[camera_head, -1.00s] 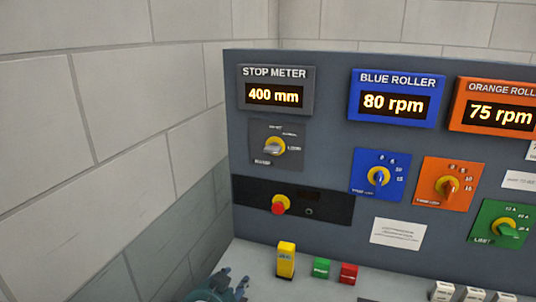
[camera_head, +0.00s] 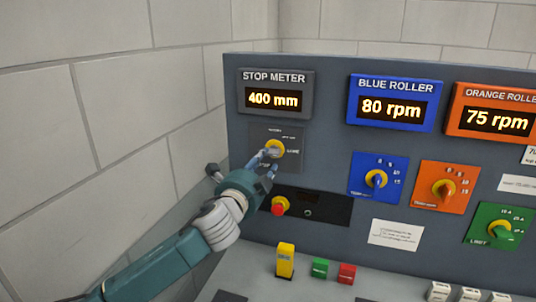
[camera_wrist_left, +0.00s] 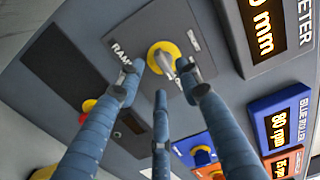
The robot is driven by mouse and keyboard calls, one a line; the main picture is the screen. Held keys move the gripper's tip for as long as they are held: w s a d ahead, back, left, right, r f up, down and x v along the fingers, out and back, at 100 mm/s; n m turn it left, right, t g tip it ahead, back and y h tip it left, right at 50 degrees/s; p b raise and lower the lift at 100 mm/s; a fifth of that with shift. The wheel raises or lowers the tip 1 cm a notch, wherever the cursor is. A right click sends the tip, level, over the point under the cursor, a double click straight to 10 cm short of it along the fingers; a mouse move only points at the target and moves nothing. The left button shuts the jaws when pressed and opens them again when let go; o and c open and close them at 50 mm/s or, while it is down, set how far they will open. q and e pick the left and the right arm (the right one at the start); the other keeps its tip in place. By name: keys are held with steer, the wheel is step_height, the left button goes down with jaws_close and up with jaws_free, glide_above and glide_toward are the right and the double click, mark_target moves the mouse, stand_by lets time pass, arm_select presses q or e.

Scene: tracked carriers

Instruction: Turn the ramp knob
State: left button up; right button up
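The ramp knob (camera_head: 275,148) has a grey handle on a yellow round base, set in a dark plate below the stop meter. My left gripper (camera_head: 265,164) is just in front of the knob and partly covers the plate's lower part. In the left wrist view, the knob (camera_wrist_left: 164,57) shows between and just beyond the fingertips of my gripper (camera_wrist_left: 158,78). The fingers are apart, with one on each side of the knob and a third below. I cannot tell whether a fingertip touches the handle. My right gripper is not in view.
The stop meter (camera_head: 274,97) reads 400 mm. A red button (camera_head: 279,206) on a black strip lies just below my gripper. Blue (camera_head: 376,180), orange (camera_head: 443,189) and green (camera_head: 501,230) knobs are to the right. A block wall (camera_head: 110,130) stands close on the left.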

mark_target(272, 152)
arm_select(q)
steer(key=shift+p+x, duration=0.35)
steer(key=shift+x, duration=1.8)
jaws_close()
